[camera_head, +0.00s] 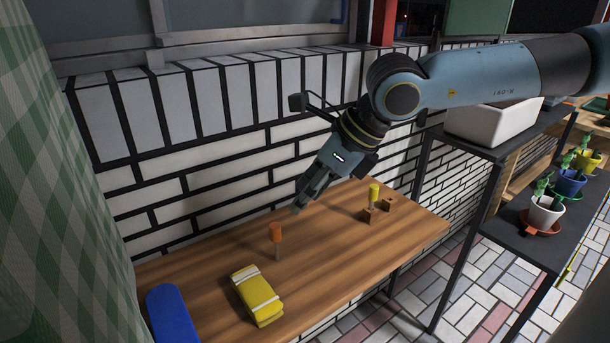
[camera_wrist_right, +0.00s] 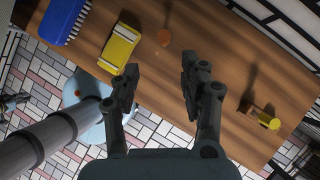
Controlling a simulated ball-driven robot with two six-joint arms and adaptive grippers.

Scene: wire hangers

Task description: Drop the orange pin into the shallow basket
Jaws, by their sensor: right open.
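The orange pin (camera_head: 276,236) stands upright on the wooden table, its wide orange head on a thinner shaft. In the right wrist view its head (camera_wrist_right: 163,38) shows beyond the fingertips. My right gripper (camera_head: 299,203) hangs above the table's back part, up and to the right of the pin in the head view. In the wrist view its two fingers (camera_wrist_right: 190,68) are apart, with only bare table between them. I cannot make out a shallow basket for certain in either view.
A yellow bundle with white bands (camera_head: 258,295) and a blue bristled object (camera_head: 172,313) lie on the table (camera_head: 205,270). A yellow pin (camera_head: 374,194) stands in a small wooden block. A brick wall is behind; a shelf with a white box (camera_head: 493,122) is right.

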